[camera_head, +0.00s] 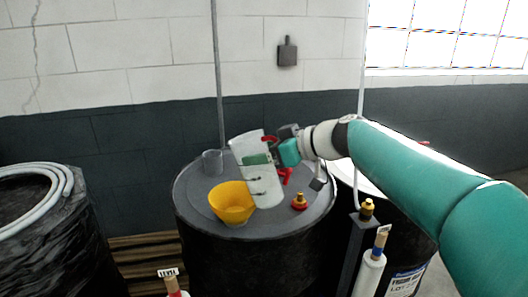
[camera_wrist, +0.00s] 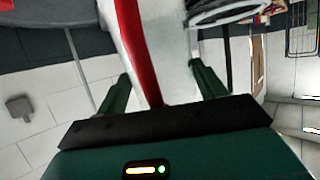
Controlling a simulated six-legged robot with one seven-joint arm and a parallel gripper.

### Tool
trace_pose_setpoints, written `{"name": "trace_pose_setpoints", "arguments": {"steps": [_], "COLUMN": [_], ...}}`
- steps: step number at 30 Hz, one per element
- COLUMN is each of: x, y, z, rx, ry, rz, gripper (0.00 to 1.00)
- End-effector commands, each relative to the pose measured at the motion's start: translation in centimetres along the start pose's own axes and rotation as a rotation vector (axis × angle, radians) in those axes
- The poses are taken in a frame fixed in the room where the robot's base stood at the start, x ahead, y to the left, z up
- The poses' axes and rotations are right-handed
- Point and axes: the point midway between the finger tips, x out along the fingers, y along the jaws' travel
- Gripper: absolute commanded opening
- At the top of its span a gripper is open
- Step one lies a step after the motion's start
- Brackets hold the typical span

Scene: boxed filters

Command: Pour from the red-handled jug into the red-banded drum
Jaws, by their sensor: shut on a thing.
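The jug (camera_head: 258,172) is a pale translucent vessel with a green label and a red handle (camera_head: 286,176). It leans, with its top toward the left. My gripper (camera_head: 277,151) is shut on the red handle, which also shows between the green fingers in the wrist view (camera_wrist: 140,50). The jug is over the top of a dark drum (camera_head: 190,222), just right of a yellow funnel (camera_head: 232,204) and partly overlapping it in view. I cannot tell whether the jug's base touches the lid. No red band is clear on this drum, and no liquid stream shows.
A small clear cup (camera_head: 212,162) stands at the lid's back left. A brass fitting with a red base (camera_head: 300,202) is on the lid's right. Another drum (camera_head: 412,278) stands at right, partly behind my arm. A wrapped drum with a coiled hose (camera_head: 40,185) is at left.

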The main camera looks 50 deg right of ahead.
Motion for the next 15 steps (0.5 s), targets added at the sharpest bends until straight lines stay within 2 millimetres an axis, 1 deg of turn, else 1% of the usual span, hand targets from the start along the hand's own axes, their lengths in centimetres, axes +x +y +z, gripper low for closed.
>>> {"name": "trace_pose_setpoints", "arguments": {"steps": [9, 15], "x": [-0.06, -0.05], "y": [0.05, 0.0], "z": [-0.12, -0.11], "rx": [-0.002, 0.0], "ry": [-0.096, -0.099], "rz": [0.003, 0.0], "gripper": [0.36, 0.36]}}
